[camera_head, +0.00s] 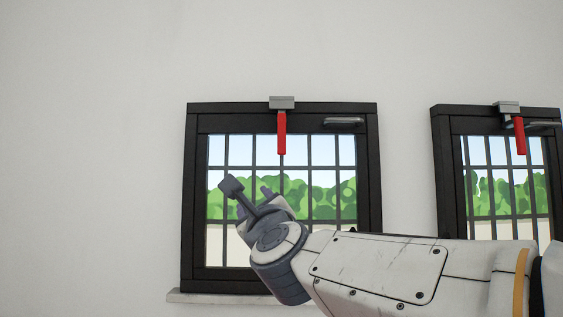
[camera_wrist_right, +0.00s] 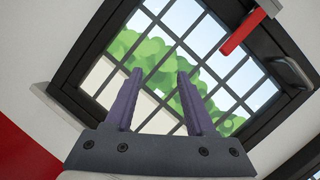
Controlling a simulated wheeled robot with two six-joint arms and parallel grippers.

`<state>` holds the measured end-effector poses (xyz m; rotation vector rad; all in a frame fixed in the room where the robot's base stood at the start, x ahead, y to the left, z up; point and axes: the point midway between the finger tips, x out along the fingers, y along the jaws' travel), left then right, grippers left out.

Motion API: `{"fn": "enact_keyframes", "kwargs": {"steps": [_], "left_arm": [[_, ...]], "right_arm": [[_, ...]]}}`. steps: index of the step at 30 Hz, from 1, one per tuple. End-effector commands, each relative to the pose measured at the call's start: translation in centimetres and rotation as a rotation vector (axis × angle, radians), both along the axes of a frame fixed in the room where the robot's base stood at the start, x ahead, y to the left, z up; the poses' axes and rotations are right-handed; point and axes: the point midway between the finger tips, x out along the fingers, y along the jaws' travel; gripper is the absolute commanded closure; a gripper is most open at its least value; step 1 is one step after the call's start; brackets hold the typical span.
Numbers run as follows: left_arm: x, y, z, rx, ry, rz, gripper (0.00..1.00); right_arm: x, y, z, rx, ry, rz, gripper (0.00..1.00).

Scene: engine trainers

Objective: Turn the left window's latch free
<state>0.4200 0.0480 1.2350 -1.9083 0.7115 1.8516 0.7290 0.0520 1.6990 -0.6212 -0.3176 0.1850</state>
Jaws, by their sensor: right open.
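The left window (camera_head: 188,200) has a black frame with a grid of bars. Its red latch (camera_head: 282,133) hangs straight down from a grey bracket (camera_head: 282,102) at the top middle of the frame, overlapping the upper panes. The latch also shows at the upper right of the right wrist view (camera_wrist_right: 242,32). My right gripper (camera_head: 248,189) is in front of the window, below and a little left of the latch, apart from it. In the right wrist view its two purple fingers (camera_wrist_right: 160,74) are spread with nothing between them. My left gripper is not in view.
A grey handle (camera_head: 343,122) sits on the left window's top rail, right of the latch. A second window (camera_head: 445,170) with its own red latch (camera_head: 519,136) stands to the right. A sill (camera_head: 185,297) juts out below. The white wall (camera_head: 90,150) at left is bare.

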Motion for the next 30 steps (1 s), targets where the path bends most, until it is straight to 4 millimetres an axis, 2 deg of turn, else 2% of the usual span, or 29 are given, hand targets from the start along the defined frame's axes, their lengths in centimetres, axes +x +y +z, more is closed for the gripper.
{"fn": "enact_keyframes", "kwargs": {"steps": [1,3,6,11,22,30], "left_arm": [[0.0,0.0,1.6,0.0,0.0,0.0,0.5],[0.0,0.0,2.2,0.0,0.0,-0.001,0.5],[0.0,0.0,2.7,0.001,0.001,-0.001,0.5],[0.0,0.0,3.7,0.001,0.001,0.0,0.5],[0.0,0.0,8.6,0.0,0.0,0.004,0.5],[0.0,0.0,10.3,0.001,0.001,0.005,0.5]], "right_arm": [[-0.1,-1.1,4.4,0.182,-0.019,-0.022,0.45],[-0.3,-2.8,7.5,0.387,-0.037,-0.042,0.45],[-0.5,-4.3,9.8,0.567,-0.055,-0.055,0.45],[0.2,-5.1,11.2,0.651,-0.062,-0.063,0.45],[6.2,-5.0,13.8,0.644,-0.061,-0.063,0.45],[8.7,-5.0,14.5,0.642,-0.061,-0.06,0.45]]}}
